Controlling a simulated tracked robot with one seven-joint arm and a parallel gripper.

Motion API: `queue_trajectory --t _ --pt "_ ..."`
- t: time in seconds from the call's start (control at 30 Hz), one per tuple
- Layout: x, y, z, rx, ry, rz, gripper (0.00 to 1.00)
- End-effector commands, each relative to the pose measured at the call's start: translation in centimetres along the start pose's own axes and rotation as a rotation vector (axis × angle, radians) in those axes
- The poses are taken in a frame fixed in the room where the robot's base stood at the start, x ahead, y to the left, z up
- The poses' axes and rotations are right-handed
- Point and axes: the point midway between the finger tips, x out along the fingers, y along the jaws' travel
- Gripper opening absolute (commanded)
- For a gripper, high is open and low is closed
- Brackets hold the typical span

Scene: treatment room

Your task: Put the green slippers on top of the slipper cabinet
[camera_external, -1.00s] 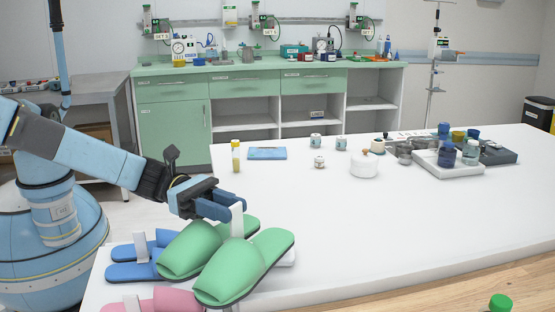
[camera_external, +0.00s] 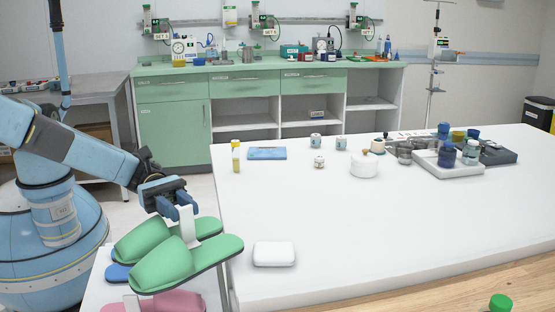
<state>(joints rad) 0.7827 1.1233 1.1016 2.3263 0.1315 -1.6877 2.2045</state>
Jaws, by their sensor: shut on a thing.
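The pair of green slippers (camera_external: 165,268) is in the front left, joined by a white upright tab (camera_external: 188,224). My gripper (camera_external: 180,212) is shut on this tab, above the slippers. The slippers are level and over a white stand (camera_external: 93,293), which looks like the slipper cabinet. Blue slippers (camera_external: 117,273) on it are mostly hidden behind the green pair. Pink slippers (camera_external: 165,303) show at its front, cut by the frame edge. I cannot tell whether the green pair touches anything below.
The long white table (camera_external: 400,220) is right of the stand. A white rounded block (camera_external: 274,254) lies near its left front edge. A blue pad (camera_external: 267,153), a yellow-capped tube (camera_external: 236,156) and a white jar (camera_external: 364,164) stand farther back. The table's middle is clear.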

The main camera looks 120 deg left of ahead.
Motion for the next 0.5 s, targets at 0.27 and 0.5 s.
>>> queue_trajectory --t 0.27,0.5 --pt "-0.6 -4.5 -2.5 -0.009 -0.001 0.084 0.00" --pt "-2.2 -6.6 -4.5 0.003 -0.003 0.219 0.00"
